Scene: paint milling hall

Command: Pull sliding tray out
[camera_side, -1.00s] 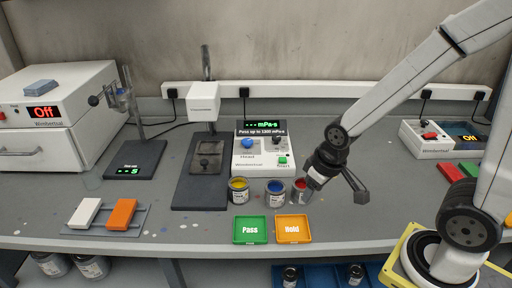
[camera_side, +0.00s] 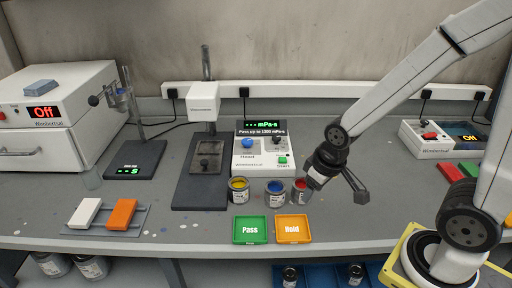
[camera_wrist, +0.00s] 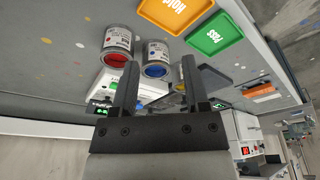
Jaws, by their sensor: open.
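A grey tray-like plate with a dark knob (camera_side: 206,160) sits on the dark base under the white head (camera_side: 203,101) of a stand instrument, left of centre. I take it for the sliding tray, but its rails are not clear. How far out it is I cannot tell. My gripper (camera_side: 357,186) is well to the right of it, above the bench and just right of the red paint can. In the wrist view its two fingers (camera_wrist: 159,64) stand apart with nothing held between them.
Blue (camera_side: 275,192), yellow (camera_side: 238,191) and red (camera_side: 300,192) cans stand in a row before the control box (camera_side: 262,155). Green Pass (camera_side: 250,230) and orange Hold (camera_side: 293,229) trays lie at the front edge. A white drawer unit (camera_side: 45,138) stands far left.

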